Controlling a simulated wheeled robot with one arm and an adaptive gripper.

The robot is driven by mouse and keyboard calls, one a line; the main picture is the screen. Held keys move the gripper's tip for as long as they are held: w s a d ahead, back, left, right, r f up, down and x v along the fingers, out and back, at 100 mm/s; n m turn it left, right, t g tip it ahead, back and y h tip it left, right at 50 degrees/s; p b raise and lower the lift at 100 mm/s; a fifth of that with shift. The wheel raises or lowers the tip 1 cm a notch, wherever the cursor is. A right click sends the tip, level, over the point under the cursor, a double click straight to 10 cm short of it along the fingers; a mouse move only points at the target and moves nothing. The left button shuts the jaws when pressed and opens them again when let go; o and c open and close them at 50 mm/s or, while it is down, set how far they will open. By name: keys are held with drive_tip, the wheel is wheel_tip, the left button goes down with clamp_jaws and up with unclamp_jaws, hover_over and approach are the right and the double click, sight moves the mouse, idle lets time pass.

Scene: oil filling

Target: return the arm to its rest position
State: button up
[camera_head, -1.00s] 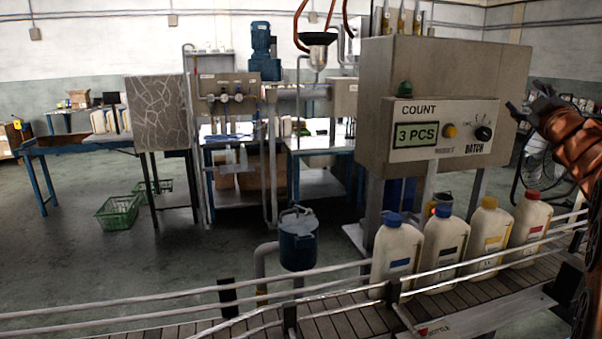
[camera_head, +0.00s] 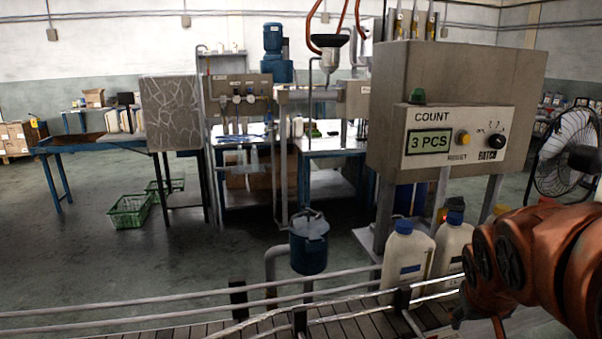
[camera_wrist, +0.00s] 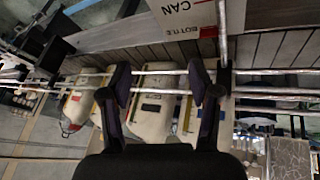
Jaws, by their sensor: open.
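My orange arm (camera_head: 540,255) reaches in from the right in the head view, low in front of the conveyor. My gripper (camera_wrist: 160,90) shows in the wrist view with its two dark fingers apart and nothing held between them. Behind the fingers are white bottles (camera_wrist: 152,118) on the conveyor, at some distance that I cannot judge. In the head view my gripper's fingertips cannot be made out. The control box (camera_head: 440,75) stands behind the arm, apart from it in the picture, with its display (camera_head: 429,142) reading 3 PCS.
Two blue-capped bottles (camera_head: 405,262) stand on the conveyor (camera_head: 345,325) beside my arm, which hides what is farther right. Metal guard rails (camera_head: 180,311) run along the belt. A fan (camera_head: 567,155) stands at right. Open floor (camera_head: 110,260) lies left.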

drive_tip(key=s+a+f+g+y, duration=0.1)
drive_tip(key=s+a+f+g, duration=0.1)
drive_tip(key=s+a, duration=0.2)
drive_tip(key=s+a+f+n+g+y, duration=0.1)
drive_tip(key=s+a+f+g, duration=0.1)
drive_tip(key=s, duration=0.8)
drive_tip(key=s+a+f+g+y, duration=0.1)
drive_tip(key=s+a+f+g, duration=0.1)
drive_tip(key=s+a, duration=0.5)
drive_tip(key=shift+s+f+g, duration=0.4)
drive_tip(key=shift+s+f, duration=0.2)
drive_tip(key=shift+f, duration=0.3)
drive_tip(key=shift+a, duration=0.1)
